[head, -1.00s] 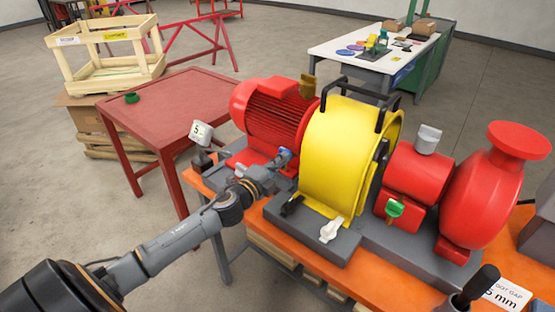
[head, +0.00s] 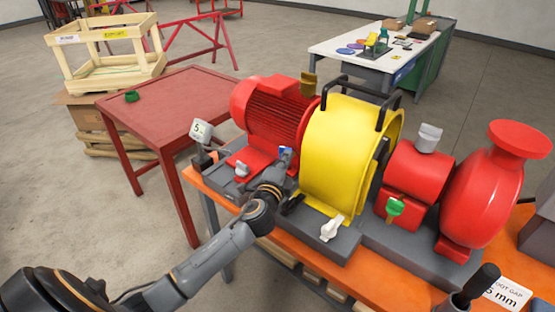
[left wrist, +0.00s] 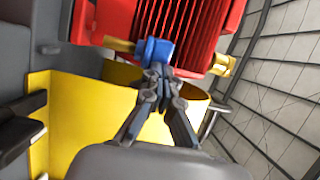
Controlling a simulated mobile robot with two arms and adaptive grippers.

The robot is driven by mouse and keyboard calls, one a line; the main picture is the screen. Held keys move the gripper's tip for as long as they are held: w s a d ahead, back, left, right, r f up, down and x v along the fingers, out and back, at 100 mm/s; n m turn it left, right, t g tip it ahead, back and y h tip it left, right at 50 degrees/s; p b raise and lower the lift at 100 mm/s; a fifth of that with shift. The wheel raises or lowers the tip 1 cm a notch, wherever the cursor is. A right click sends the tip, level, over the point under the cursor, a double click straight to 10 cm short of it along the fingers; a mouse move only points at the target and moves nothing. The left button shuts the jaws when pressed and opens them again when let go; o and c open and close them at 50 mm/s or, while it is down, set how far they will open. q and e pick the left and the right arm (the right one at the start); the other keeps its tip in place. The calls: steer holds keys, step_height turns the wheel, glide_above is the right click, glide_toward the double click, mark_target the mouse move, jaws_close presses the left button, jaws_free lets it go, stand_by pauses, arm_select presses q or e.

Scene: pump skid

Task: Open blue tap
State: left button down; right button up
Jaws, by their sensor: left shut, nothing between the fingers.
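The blue tap (head: 284,150) is on the yellow guard's left side, by the red motor, and is partly hidden by my left gripper in the head view. In the left wrist view, the blue tap (left wrist: 156,51) is a small blue block on a brass stem, in front of the red motor fins. My left gripper (head: 281,162) is shut and empty, its tips at the tap. In the left wrist view, the closed fingertips (left wrist: 158,73) are at the tap's lower edge; I cannot tell whether they touch it. My right gripper is not in view.
The red motor (head: 271,118), yellow guard (head: 340,150) and red pump (head: 485,190) stand close together. White taps (head: 332,228) (head: 241,168) and a green tap (head: 395,207) are nearby. A gauge card (head: 200,131) stands left. A red table (head: 170,100) is behind.

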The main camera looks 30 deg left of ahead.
arm_select(q)
steer(key=n+g+y+b, duration=0.1)
steer(key=y, duration=0.1)
steer(key=w+d+n+g+y+b, duration=0.1)
steer(key=n+y+b, duration=0.1)
steer(key=w+n+g+y+b, duration=0.1)
steer(key=n+y+b, duration=0.1)
steer(key=y, duration=0.1)
steer(key=shift+d, duration=0.3)
steer(key=shift+w+b, duration=0.15)
steer(key=shift+b, duration=0.2)
steer(key=shift+d, duration=0.15)
steer(key=v, duration=1.2)
steer(key=shift+w+r, duration=0.1)
steer(key=shift+r, duration=0.05)
